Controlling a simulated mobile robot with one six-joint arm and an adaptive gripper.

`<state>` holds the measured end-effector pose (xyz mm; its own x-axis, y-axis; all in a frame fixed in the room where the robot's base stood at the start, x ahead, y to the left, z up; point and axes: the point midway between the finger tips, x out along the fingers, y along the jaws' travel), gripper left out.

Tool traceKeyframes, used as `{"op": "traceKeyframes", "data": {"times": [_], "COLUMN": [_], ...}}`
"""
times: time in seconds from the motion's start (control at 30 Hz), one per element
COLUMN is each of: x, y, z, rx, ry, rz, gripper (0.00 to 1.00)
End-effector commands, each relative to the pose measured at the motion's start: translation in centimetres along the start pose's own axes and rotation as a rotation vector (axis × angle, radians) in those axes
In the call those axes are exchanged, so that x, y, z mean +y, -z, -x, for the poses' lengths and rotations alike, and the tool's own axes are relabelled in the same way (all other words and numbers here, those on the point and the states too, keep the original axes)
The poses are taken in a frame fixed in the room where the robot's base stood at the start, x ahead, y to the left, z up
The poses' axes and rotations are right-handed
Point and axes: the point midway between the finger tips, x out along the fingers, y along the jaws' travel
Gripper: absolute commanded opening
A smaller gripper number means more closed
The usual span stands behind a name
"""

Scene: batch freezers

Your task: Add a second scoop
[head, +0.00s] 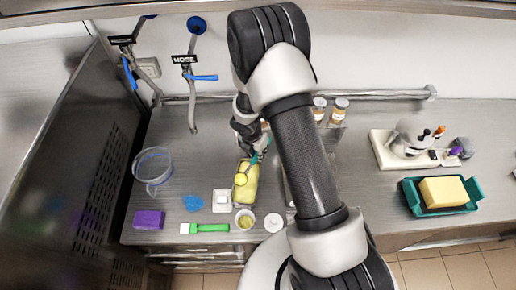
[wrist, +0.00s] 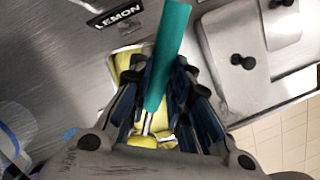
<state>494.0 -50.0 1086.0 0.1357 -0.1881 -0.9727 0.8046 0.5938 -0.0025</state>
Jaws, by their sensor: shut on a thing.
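My gripper (wrist: 160,78) is shut on the teal handle of a scoop (wrist: 170,45), which slants down between the fingers. In the head view my gripper (head: 257,143) is over the far end of a long tub of yellow ice cream (head: 248,194). A round yellow ball (head: 241,179) shows at the scoop's lower end, over the tub; I cannot tell whether it touches the ice cream below. A small cup (head: 245,220) with something yellow in it stands just in front of the tub. In the wrist view a LEMON label (wrist: 115,16) lies beside the tub.
A round white item (head: 273,224) is right of the cup. Left are a small white square item (head: 221,201), green-handled spatula (head: 207,228), blue cloth (head: 192,203), purple block (head: 149,219) and clear pitcher (head: 152,168). A teal tray (head: 412,198) holds a yellow block at right.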

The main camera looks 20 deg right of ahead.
Motion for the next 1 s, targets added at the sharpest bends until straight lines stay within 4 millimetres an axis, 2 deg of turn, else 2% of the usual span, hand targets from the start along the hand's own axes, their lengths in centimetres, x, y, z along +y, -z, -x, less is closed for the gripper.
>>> {"op": "traceKeyframes", "data": {"times": [1.0], "x": [-0.16], "y": [-0.60], "z": [0.13], "rx": [0.065], "ry": [0.000], "rz": [0.001], "gripper": [0.00]}}
